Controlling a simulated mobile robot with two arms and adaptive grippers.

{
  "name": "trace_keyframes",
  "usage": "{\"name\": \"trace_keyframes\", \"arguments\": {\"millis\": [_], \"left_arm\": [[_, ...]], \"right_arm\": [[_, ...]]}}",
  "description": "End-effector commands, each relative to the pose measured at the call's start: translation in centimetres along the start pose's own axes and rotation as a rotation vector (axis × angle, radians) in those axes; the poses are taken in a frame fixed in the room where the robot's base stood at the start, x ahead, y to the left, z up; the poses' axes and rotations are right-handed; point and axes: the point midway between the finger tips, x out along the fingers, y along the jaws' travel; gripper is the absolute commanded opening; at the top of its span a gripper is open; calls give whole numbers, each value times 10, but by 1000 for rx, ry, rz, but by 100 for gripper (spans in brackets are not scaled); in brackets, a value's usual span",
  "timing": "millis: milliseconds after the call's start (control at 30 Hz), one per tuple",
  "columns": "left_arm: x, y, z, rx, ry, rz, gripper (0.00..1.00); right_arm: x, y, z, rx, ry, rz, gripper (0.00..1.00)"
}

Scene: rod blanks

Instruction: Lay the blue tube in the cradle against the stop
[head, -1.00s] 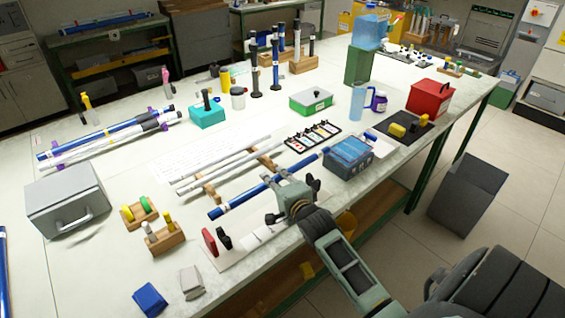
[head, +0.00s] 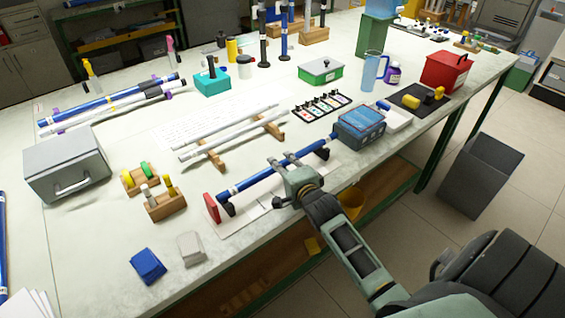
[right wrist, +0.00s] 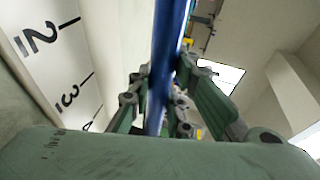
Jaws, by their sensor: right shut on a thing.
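The blue tube (head: 262,179) has white bands and lies lengthwise over the cradle (head: 248,214), a pale board with dark supports. Its left end is beside the red stop (head: 211,207) and at the near dark support (head: 228,209). My right gripper (head: 287,165) is shut on the tube near mid-length. In the right wrist view the tube (right wrist: 170,60) runs between the fingers, beside a numbered scale (right wrist: 55,60). My left gripper is not in view.
A blue box (head: 359,128) stands close to the tube's right end. Pale rods lie on a wooden rack (head: 212,157) behind the cradle. Small wooden holders (head: 164,204), a blue block (head: 147,266) and a grey block (head: 190,248) are to the left.

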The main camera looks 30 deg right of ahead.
Motion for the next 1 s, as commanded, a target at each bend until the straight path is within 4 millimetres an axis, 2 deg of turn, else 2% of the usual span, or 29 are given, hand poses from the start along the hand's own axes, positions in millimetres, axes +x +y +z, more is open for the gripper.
{"name": "trace_keyframes", "arguments": {"millis": [200, 1000], "left_arm": [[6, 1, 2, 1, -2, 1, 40], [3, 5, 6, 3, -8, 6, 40]], "right_arm": [[2, 10, 0, 1, 0, -1, 0], [1, 10, 5, 1, 0, -1, 0]]}}
